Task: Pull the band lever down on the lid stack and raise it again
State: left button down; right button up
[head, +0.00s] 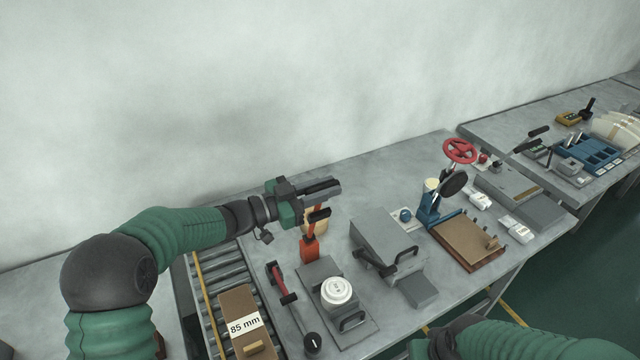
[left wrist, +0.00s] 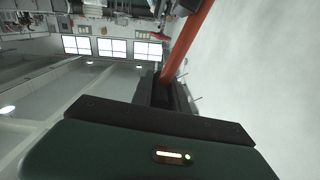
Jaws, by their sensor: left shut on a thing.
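The orange band lever (head: 310,226) stands up from its orange block (head: 310,248), with a black grip piece near its top. In the left wrist view the orange bar (left wrist: 188,45) of the lever runs down to the dark fingers. The exact contact is hidden by the fingers. Of my right arm only the forearm and wrist show at the bottom edge; its fingers are out of the picture.
A white lid (head: 338,291) sits on a grey fixture in front. A red-handled tool (head: 279,283) lies left of it. A roller conveyor (head: 205,290) carries a brown box marked 85 mm (head: 238,312). A grey machine (head: 383,240) and a blue press (head: 430,207) stand to the right.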

pick_arm(q)
jog(key=s+d+f+m+b, duration=0.5)
jog(key=s+f+b, duration=0.2)
jog(key=s+b, duration=0.2)
jog(key=shift+s+d+b, duration=0.2)
jog(key=shift+s+b, duration=0.05)
jog(key=shift+b, duration=0.4)
jog(key=shift+r, duration=0.1)
jog(key=c, duration=1.3)
grip_release()
jog(key=v, duration=1.7)
jog(key=shift+w, duration=0.1)
